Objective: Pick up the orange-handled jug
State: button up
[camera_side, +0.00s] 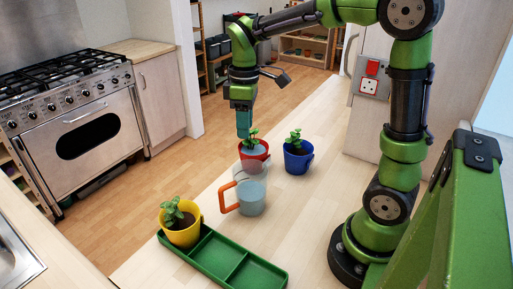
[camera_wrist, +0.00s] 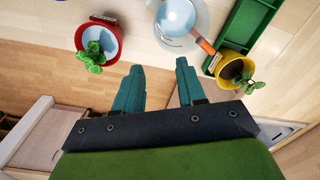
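The jug (camera_side: 250,192) is clear, with an orange handle (camera_side: 226,197) on its left side in the side view. It stands upright on the light wooden counter (camera_side: 205,205). In the wrist view the jug (camera_wrist: 177,24) is at the top, its orange handle (camera_wrist: 206,46) pointing toward the yellow pot. My gripper (camera_side: 244,134) is above the counter, behind the jug and close to the red pot in the side view. In the wrist view my gripper (camera_wrist: 158,84) has its two teal fingers apart with nothing between them, and the jug lies beyond the fingertips.
A red pot (camera_side: 262,161) with a plant stands behind the jug, and a blue pot (camera_side: 299,161) stands to its right. A yellow pot (camera_side: 186,236) with a plant sits at the left end of a green divided tray (camera_side: 235,250). Counter around the jug's right side is clear.

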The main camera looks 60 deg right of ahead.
jog(key=n, duration=0.1)
send_over(247, 176)
notch_tip(247, 176, down, 11)
jog(key=shift+s+a+f, duration=0.1)
jog(key=shift+s, duration=0.05)
jog(key=shift+f, duration=2.65)
jog(key=shift+c, duration=0.3)
grip_shut()
